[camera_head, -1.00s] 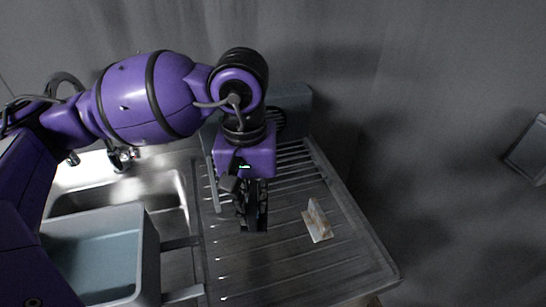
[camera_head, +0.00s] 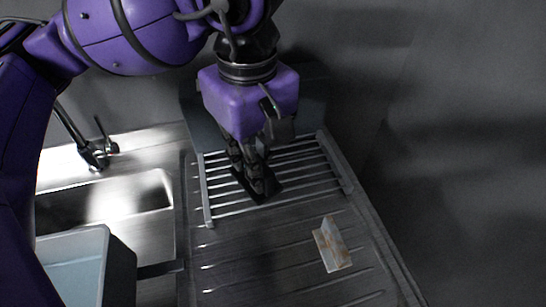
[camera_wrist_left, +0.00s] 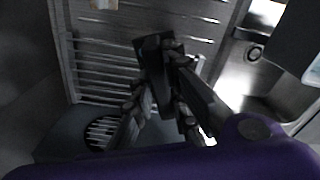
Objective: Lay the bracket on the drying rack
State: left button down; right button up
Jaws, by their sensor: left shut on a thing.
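The dark bracket (camera_head: 268,186) is between the fingers of my left gripper (camera_head: 256,172). My left gripper points down over the drying rack (camera_head: 318,172), a metal frame of parallel bars on the drainboard. The bracket is at the rack's bars, toward their left part; whether it touches them I cannot tell. In the left wrist view the bracket (camera_wrist_left: 153,62) shows as a dark angled plate between the fingers, with the rack's bars (camera_wrist_left: 103,73) beside it. The fingers hide part of it. My right gripper is not in view.
A pale, brown-marked angled piece (camera_head: 332,245) stands on the ribbed drainboard (camera_head: 245,270) in front of the rack. A sink with a faucet (camera_head: 97,153) and a grey basin (camera_head: 122,275) is at the left. The front drainboard is mostly clear.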

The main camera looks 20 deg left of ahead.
pick_arm(q)
jog(key=w+f, duration=0.2)
jog(key=w, duration=0.1)
jog(key=w+f, duration=0.3)
jog(key=w, duration=0.1)
jog(key=w+f, duration=0.3)
jog(key=w, duration=0.1)
jog(key=shift+a+f, duration=0.2)
jog(key=shift+a, duration=0.1)
notch_tip(320, 180, down, 3)
jog(key=shift+f+p, duration=0.1)
jog(key=shift+p, duration=0.5)
jog(key=shift+f, duration=0.2)
jog(key=c, duration=1.8)
grip_release()
jog(key=shift+o, duration=0.4)
jog(key=shift+r, duration=0.35)
notch_tip(320, 180, up, 12)
jog(key=b, duration=0.1)
jog(key=shift+f, duration=0.15)
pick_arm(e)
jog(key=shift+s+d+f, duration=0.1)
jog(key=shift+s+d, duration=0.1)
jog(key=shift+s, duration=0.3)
